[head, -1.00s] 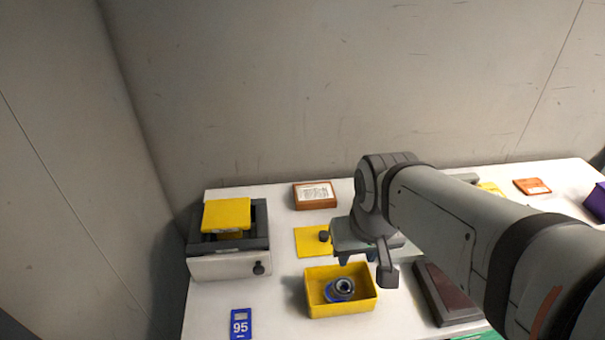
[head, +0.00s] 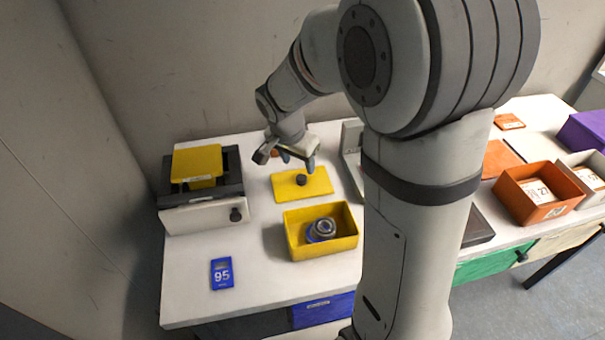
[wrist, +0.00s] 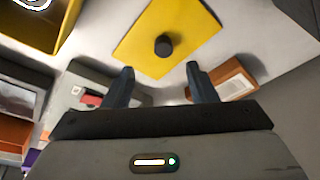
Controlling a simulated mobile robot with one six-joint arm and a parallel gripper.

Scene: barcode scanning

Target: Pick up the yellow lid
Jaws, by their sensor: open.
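The yellow lid (head: 318,187) is a flat yellow plate with a dark round knob (head: 301,180). It lies on the white table behind the open yellow box. In the wrist view the lid (wrist: 185,22) lies beyond the fingertips, with its knob (wrist: 164,45) between their lines. My gripper (head: 298,160) is open and empty, above and just behind the lid, apart from it. In the wrist view both fingers (wrist: 160,72) are spread and nothing is between them. The yellow box (head: 348,243) holds a round dark and blue object (head: 322,229).
A grey-white device with a yellow block on top (head: 196,163) stands at the left. A blue tag marked 95 (head: 222,273) lies at the front left. An orange box (head: 515,208) stands at the right. An orange-framed item (wrist: 234,80) lies close beside the right finger.

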